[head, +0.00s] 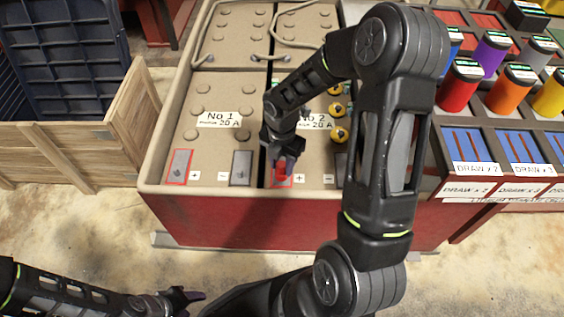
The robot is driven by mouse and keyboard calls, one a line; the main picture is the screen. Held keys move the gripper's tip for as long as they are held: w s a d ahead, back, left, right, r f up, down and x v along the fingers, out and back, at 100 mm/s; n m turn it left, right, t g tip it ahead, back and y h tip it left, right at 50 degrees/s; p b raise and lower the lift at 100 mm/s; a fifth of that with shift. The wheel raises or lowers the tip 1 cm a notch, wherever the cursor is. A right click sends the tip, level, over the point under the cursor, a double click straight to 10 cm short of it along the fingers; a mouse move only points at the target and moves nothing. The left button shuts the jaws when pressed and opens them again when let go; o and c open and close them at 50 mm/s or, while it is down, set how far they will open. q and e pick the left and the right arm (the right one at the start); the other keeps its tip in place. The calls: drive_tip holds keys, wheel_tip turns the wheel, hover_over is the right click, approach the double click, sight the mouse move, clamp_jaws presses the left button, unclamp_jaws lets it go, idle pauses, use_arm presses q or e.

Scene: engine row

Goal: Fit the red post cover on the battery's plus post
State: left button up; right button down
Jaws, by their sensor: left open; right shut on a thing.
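The battery (206,94) is a large tan-topped, red-sided case with blocks labelled No 1 and No 2. At its front edge, No 1 has a red-outlined plus pad (179,167) and a grey minus pad (241,168). My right gripper (284,164) points down at the front of No 2, shut on the small red post cover (281,175). The cover is over or on No 2's red-outlined plus pad (271,182); I cannot tell whether it is seated. The post under it is hidden. My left gripper (187,296) is open, low in front of the battery, apart from it.
A wooden crate (70,155) with a dark blue bin (62,60) stands to the left. On the right, a rack holds coloured cylinders, including a red one (459,86), and trays labelled DRAW. My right arm hides part of No 2. Floor in front is clear.

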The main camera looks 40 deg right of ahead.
idle(0.3)
drive_tip(key=c, duration=0.9)
unclamp_jaws()
wheel_tip(320, 180, up, 8)
drive_tip(key=shift+f+p, duration=0.1)
drive_tip(key=shift+p, duration=1.1)
